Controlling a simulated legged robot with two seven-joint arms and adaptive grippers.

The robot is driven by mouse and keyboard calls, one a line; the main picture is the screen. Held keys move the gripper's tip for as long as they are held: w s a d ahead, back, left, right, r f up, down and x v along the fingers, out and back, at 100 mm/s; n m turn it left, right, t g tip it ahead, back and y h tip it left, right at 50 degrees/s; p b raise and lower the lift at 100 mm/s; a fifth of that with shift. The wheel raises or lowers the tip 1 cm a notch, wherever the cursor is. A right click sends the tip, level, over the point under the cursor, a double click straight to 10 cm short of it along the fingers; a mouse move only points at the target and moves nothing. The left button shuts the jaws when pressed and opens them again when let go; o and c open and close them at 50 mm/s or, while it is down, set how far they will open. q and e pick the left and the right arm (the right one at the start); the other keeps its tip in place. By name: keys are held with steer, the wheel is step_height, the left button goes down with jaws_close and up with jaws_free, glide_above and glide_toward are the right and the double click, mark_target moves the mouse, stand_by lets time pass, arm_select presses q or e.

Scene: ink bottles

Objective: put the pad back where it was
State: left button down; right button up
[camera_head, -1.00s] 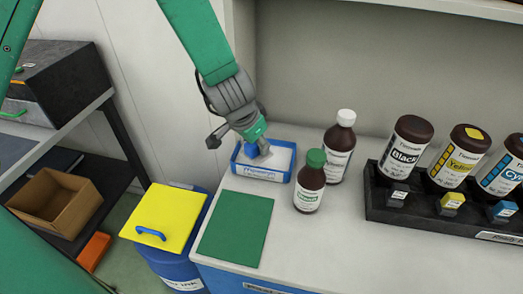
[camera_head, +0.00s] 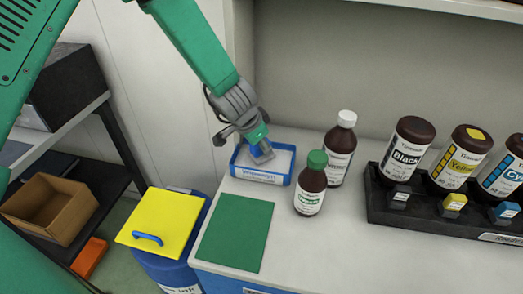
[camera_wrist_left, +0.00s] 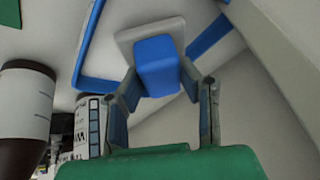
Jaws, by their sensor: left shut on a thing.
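The pad shows in the left wrist view as a blue block (camera_wrist_left: 156,68) on a pale grey square plate (camera_wrist_left: 125,42). My left gripper (camera_head: 262,152) is shut on the blue block, with one finger at each side. In the head view it reaches down over the blue-rimmed white tray (camera_head: 247,175), and its fingers largely hide the pad. I cannot tell whether the pad touches the tray floor. My right gripper is not in view.
A green-capped bottle (camera_head: 310,186) and a white-capped bottle (camera_head: 340,150) stand right of the tray. A black rack (camera_head: 440,222) holds ink bottles. A green mat (camera_head: 235,232) lies in front. A yellow-lidded blue drum (camera_head: 168,222) stands left of the counter.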

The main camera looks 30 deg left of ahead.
arm_select(q)
steer(key=shift+d+f, duration=0.25)
steer(key=shift+f, duration=0.5)
steer(key=shift+d+r, duration=0.1)
steer(key=shift+d, duration=0.6)
steer(key=c, duration=1.3)
jaws_free()
steer(key=shift+a, duration=0.1)
steer(key=shift+o, duration=0.7)
steer(key=shift+a, duration=0.2)
steer(key=shift+a+f, duration=0.2)
steer(key=shift+a, duration=0.25)
steer(key=shift+d+r, duration=0.2)
steer(key=shift+r, duration=0.25)
steer(key=d+p+v, duration=0.1)
steer(key=p+v, duration=0.1)
steer(key=v, duration=0.9)
steer(key=shift+a+r, duration=0.25)
steer(key=shift+a, duration=0.15)
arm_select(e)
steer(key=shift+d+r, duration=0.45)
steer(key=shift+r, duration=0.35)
arm_select(q)
steer(key=shift+s+d, duration=0.15)
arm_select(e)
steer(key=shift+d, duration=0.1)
